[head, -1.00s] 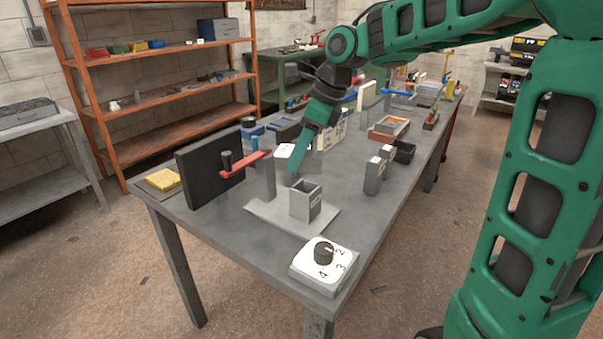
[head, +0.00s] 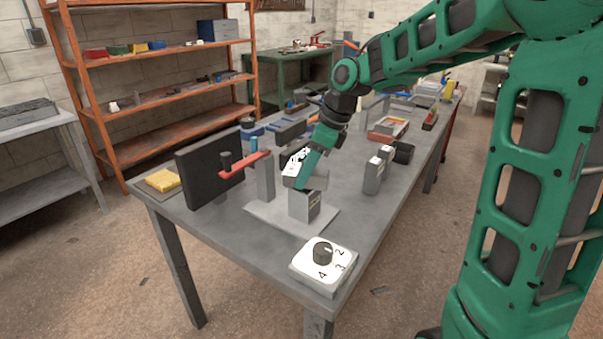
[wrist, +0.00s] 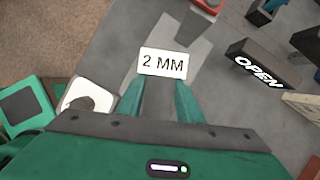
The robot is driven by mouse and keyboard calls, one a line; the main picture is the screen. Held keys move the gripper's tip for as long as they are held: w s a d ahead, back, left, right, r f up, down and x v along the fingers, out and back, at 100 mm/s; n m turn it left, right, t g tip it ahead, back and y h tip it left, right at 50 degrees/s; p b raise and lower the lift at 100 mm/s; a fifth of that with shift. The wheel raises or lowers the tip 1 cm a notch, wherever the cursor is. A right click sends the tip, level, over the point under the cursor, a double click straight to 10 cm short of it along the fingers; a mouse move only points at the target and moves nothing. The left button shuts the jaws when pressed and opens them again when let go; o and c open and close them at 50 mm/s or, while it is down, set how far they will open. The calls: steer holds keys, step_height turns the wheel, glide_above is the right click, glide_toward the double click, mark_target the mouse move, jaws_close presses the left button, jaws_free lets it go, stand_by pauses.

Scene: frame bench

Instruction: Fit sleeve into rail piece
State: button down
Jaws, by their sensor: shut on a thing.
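My gripper (head: 304,184) is low over the bench, above the pale grey fixture. In the wrist view its two green fingers (wrist: 161,98) are shut on a piece with a white "2 MM" label (wrist: 162,63), which I take to be the sleeve. The label also shows left of the fingers in the head view (head: 292,168). A grey upright box (head: 303,207), which looks like the rail piece, stands on the fixture's flat base (head: 268,216). The fingers hide the box's top, so I cannot tell whether the held piece touches it or is inside it.
A red-handled lever (head: 245,165) and a grey post (head: 265,182) stand just left. A black panel (head: 210,170) is further left. A white dial box (head: 323,265) sits at the front corner. Two grey blocks (head: 373,176) stand to the right. An "OPEN" block (wrist: 262,68) lies behind.

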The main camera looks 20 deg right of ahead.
steer(key=shift+f, duration=0.25)
steer(key=c, duration=1.3)
jaws_free()
steer(key=shift+f, duration=0.1)
steer(key=shift+o, duration=0.2)
steer(key=shift+r, duration=0.5)
steer(key=v, duration=1.2)
